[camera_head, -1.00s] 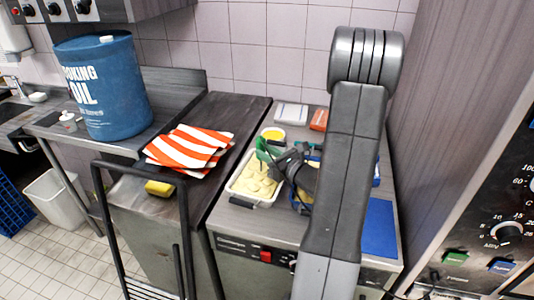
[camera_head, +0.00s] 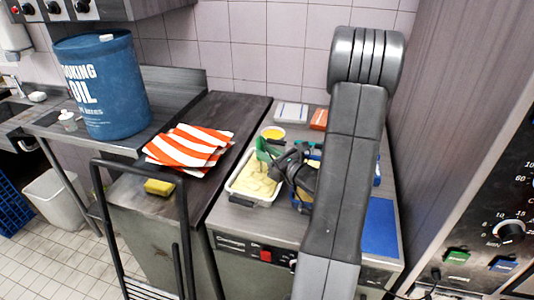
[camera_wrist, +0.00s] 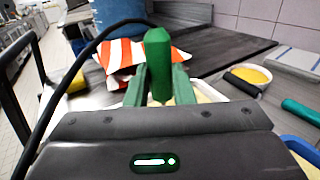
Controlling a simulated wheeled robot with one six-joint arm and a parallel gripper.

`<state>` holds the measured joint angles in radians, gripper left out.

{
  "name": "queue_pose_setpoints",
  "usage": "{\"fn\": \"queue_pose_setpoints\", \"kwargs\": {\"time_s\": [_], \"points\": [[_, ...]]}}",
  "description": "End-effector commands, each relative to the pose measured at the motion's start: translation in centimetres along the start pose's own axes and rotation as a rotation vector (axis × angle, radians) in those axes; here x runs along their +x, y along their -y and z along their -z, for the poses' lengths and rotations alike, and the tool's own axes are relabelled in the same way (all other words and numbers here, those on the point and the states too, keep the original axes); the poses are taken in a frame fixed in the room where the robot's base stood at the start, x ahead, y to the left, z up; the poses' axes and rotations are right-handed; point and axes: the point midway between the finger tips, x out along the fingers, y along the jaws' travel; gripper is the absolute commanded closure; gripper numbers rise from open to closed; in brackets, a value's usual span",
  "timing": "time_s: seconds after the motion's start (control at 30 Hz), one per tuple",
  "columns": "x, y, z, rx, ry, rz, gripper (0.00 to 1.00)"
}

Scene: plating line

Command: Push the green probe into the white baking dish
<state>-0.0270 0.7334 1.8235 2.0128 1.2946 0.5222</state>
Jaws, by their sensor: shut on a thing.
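The green probe (camera_wrist: 158,62) stands upright between the green fingers of my gripper (camera_wrist: 159,85) in the wrist view. In the head view my gripper (camera_head: 268,150) is shut on the probe's green handle, over the white baking dish (camera_head: 262,200). The dish holds a pale yellow filling. The probe's lower end is hidden, so I cannot tell how deep it reaches. My wrist and arm cover the area right of the dish.
Orange-and-white striped cloths (camera_head: 190,150) lie left of the dish. A blue oil drum (camera_head: 102,85) stands farther left. A yellow-filled bowl (camera_head: 273,133) sits behind the dish. A blue mat (camera_head: 380,228) lies on the right.

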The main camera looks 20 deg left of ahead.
Motion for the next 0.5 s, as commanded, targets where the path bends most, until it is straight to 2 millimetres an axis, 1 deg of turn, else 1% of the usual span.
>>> {"fn": "queue_pose_setpoints", "kwargs": {"time_s": [0.5], "points": [[0.0, 0.0, 0.75, 0.0, 0.0, 0.0, 1.0]]}}
